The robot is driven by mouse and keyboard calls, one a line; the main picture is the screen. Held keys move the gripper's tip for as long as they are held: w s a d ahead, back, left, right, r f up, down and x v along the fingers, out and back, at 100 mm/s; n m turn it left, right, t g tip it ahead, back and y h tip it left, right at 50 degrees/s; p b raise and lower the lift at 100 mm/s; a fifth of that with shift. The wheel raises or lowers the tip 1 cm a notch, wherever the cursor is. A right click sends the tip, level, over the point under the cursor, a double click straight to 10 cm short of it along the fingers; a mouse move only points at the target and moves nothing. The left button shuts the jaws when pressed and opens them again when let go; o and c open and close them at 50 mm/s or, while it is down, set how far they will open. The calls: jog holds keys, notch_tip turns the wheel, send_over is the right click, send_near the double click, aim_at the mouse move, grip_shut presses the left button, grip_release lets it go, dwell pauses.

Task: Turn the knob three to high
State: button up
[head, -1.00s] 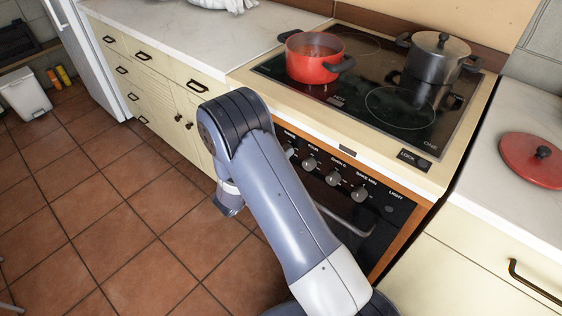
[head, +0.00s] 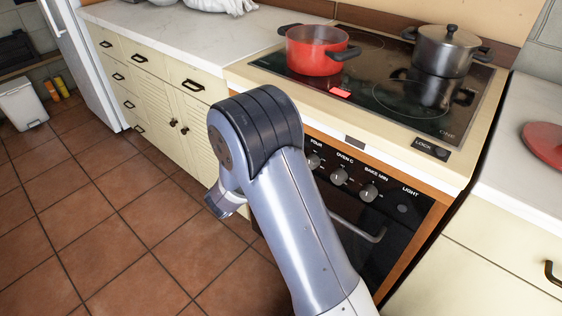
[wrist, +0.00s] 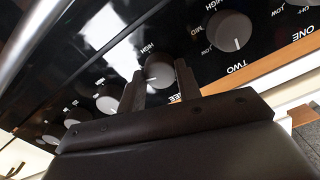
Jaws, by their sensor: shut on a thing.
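Knob three (wrist: 158,73) is a grey round knob on the black control panel, seen in the wrist view. The letters "EE" show beside it, the rest of its name hidden by a finger. "HIGH" is printed at its upper edge. My gripper (wrist: 160,84) is shut on this knob, one finger on each side. I cannot clearly tell where its pointer stands. In the head view my arm hides the knob and the gripper.
A red pot (head: 315,50) and a dark lidded pot (head: 446,50) stand on the black glass cooktop (head: 388,97). The oven handle (head: 358,228) runs below the knobs. Open tiled floor (head: 110,225) lies left.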

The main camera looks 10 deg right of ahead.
jog(key=m+b, duration=0.4)
jog(key=shift+f+m+b, duration=0.3)
jog(key=shift+m+b, duration=0.05)
jog(key=shift+m, duration=0.05)
jog(key=m+b, duration=0.3)
jog(key=b, duration=0.1)
jog(key=shift+m, duration=0.3)
jog(key=m+b, duration=0.3)
jog(key=b, duration=0.1)
jog(key=m+b, duration=0.3)
jog(key=shift+r, duration=0.2)
jog(key=o, duration=1)
jog(key=shift+r, duration=0.1)
jog(key=shift+c, duration=0.2)
jog(key=shift+a, duration=0.1)
